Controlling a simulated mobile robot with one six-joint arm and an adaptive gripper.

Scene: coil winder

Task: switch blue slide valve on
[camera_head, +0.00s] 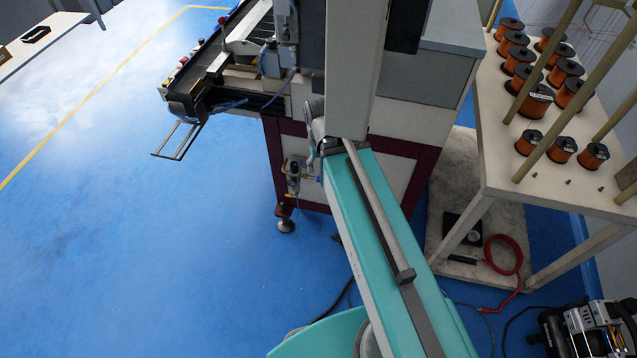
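My teal column runs from the bottom up to the middle of the picture, just right of the unit. Grey rounded links of my arm show at its upper end, close to the unit. My gripper is not visible.
The winding machine (400,120) fills the upper middle, with a wire bracket (178,140) jutting out left. A table (510,165) with several copper spools stands right. A red hose (517,262) and black cables lie below. The blue floor (130,250) at left is clear.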

